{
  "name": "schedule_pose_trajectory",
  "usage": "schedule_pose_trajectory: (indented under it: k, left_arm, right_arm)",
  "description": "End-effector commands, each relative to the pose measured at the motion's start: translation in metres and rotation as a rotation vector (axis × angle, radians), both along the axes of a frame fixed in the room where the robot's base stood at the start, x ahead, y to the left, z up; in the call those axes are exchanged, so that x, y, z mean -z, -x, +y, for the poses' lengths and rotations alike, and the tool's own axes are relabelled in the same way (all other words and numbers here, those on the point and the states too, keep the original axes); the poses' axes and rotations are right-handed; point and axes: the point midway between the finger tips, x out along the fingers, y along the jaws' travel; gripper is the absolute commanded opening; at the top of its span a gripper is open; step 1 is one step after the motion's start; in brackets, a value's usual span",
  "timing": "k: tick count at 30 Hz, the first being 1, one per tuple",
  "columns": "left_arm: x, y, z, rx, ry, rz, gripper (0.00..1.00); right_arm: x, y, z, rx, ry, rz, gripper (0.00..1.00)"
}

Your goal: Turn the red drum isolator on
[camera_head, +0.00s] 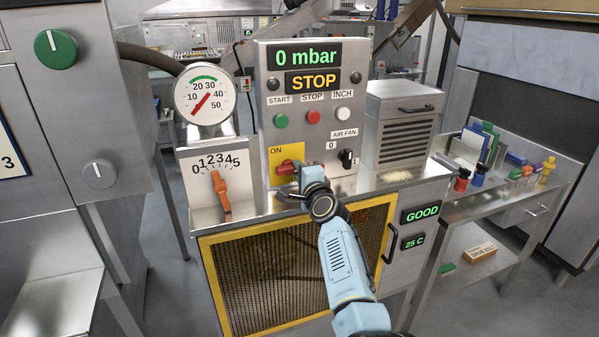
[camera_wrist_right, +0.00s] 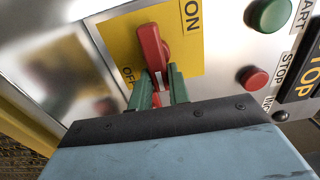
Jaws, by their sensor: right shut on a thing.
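The red drum isolator handle (camera_head: 287,169) sits on a yellow plate (camera_head: 291,152) at the lower left of the control panel. The plate reads ON at its top in the head view. In the wrist view the red handle (camera_wrist_right: 150,45) stands between the ON and OFF labels, nearer neither clearly, and lies roughly crosswise on the panel. My right gripper (camera_head: 296,177) is at the handle. In the wrist view its green fingers (camera_wrist_right: 159,92) are closed on the handle's near end. OFF is partly hidden by the fingers. My left gripper is not in view.
Green START (camera_head: 281,120), red STOP (camera_head: 313,117) and white INCH buttons sit above. The display (camera_head: 314,81) reads STOP. An orange lever (camera_head: 221,192) with a 0–5 scale stands left. An air fan switch (camera_head: 346,158) and a louvred box (camera_head: 401,130) are right.

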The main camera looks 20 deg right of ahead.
Motion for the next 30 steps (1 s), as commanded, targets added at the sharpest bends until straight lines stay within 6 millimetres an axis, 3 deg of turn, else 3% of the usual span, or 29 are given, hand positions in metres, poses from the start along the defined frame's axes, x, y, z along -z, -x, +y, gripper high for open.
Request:
schedule_pose_trajectory:
  k: [1,5,17,23,30]
  left_arm:
    - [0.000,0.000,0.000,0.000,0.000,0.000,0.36]
    - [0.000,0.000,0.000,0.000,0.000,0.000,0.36]
    - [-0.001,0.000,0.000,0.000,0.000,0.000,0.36]
    - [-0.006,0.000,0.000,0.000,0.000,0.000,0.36]
    - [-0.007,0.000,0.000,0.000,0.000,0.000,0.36]
  right_arm:
    - [0.001,0.000,0.001,-0.001,-0.005,0.001,0.22]
    - [0.001,0.000,0.001,-0.001,-0.004,0.001,0.39]
    - [0.000,0.004,0.000,0.000,-0.001,0.000,0.40]
    - [0.000,0.025,0.000,0.000,-0.003,-0.001,0.40]
    - [0.001,0.064,-0.002,0.000,-0.002,0.001,0.40]
